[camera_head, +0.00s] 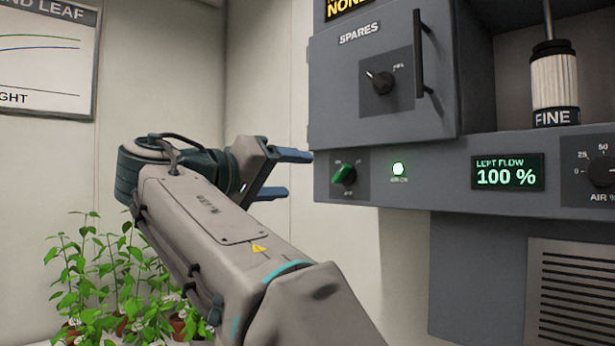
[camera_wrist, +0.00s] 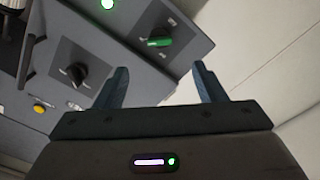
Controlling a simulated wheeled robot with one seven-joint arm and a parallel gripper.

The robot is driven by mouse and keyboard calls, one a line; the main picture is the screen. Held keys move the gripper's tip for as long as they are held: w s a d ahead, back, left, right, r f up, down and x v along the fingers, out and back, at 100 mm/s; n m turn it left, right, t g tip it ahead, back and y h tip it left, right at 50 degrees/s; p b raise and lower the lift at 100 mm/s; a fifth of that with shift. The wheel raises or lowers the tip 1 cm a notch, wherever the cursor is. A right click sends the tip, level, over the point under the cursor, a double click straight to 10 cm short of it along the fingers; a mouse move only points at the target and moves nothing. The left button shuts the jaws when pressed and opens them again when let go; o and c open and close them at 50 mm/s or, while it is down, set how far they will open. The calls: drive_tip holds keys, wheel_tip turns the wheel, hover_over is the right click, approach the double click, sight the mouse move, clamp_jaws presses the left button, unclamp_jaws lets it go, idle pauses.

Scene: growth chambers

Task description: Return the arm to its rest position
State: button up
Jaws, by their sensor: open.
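My arm reaches up from the bottom middle of the head view, bent at the elbow on the left. My gripper (camera_head: 300,173) points right, close to the left edge of the grey control cabinet. Its two blue fingers are apart with nothing between them. In the wrist view my gripper (camera_wrist: 162,80) also shows open and empty. The green knob (camera_head: 344,175) is on the cabinet's lower panel, to the right of the fingertips, and shows beyond the fingers in the wrist view (camera_wrist: 158,42). Whether a fingertip touches the cabinet is unclear.
The grey cabinet (camera_head: 385,205) fills the right side, with a SPARES door (camera_head: 385,80), a lit green lamp (camera_head: 399,169) and a display (camera_head: 507,173) reading LEFT FLOW 100 %. Potted plants (camera_head: 110,280) stand low at left below my arm. A chart (camera_head: 45,60) hangs on the wall.

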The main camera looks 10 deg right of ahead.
drive_tip(key=shift+s+a, duration=0.35)
drive_tip(key=shift+a, duration=0.1)
drive_tip(key=s+d+f+n+g+y+p, duration=0.1)
drive_tip(key=d+f+n+g+y+p, duration=0.3)
drive_tip(key=f, duration=0.6)
drive_tip(key=d+f+n+y, duration=0.1)
drive_tip(key=d+f+y, duration=0.2)
drive_tip(key=d+f, duration=0.5)
drive_tip(key=s+f+m+g+y+p, duration=0.1)
drive_tip(key=s+f+g+y+p, duration=0.1)
drive_tip(key=s+f, duration=0.7)
drive_tip(key=s+a+f+m+g+y+p, duration=0.1)
drive_tip(key=s+f+m+y+p, duration=0.1)
drive_tip(key=s+f+y, duration=0.3)
drive_tip(key=s+f, duration=0.4)
drive_tip(key=f, duration=0.5)
drive_tip(key=shift+f+g+y, duration=0.3)
drive_tip(key=shift+f+g, duration=0.05)
drive_tip(key=shift+g, duration=0.05)
